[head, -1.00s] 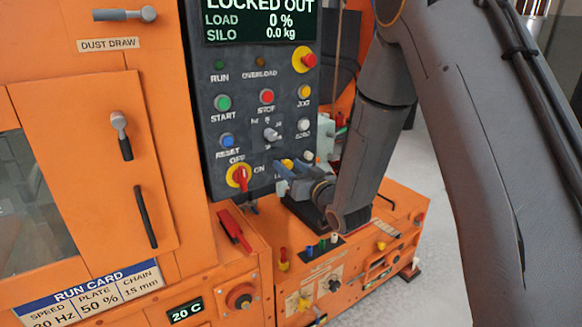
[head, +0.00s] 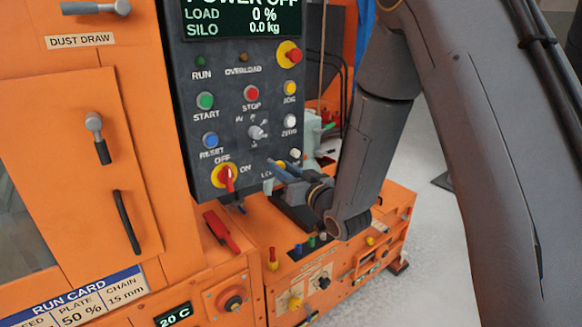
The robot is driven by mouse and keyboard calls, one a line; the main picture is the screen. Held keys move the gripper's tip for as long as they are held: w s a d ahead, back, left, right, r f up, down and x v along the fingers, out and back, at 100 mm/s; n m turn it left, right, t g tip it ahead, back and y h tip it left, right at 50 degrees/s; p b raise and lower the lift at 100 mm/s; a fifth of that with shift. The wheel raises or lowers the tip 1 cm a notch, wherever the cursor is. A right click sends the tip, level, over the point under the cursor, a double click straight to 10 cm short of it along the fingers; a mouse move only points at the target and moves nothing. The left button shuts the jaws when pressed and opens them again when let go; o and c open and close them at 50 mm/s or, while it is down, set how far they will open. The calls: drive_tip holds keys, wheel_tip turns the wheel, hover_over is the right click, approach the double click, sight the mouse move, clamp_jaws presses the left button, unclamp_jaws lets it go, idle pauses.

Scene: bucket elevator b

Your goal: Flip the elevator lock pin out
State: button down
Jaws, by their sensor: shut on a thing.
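The elevator lock pin (head: 281,165) appears as a small yellow piece at the lower right of the dark control panel (head: 238,135), beside a partly covered label starting "LO". My gripper (head: 271,172) comes in from the right at the panel's lower edge. Its blue-grey fingers are shut on the lock pin and hide most of it, so its exact angle cannot be told. The panel display (head: 240,18) reads "POWER OFF", load 0 %, silo 0.0 kg.
A red-handled OFF/ON switch (head: 226,178) sits just left of my gripper. A white ZERO button (head: 290,121) and a selector knob (head: 257,132) are above. A red lever (head: 220,231) and a lower orange box with small coloured knobs stand below.

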drive_tip(key=shift+d, duration=0.1)
drive_tip(key=c, duration=1.5)
unclamp_jaws()
drive_tip(key=shift+s, duration=0.1)
drive_tip(key=shift+o, duration=0.2)
drive_tip(key=b+v, duration=0.2)
drive_tip(key=v, duration=0.5)
drive_tip(key=shift+s+d, duration=0.25)
drive_tip(key=shift+s, duration=0.1)
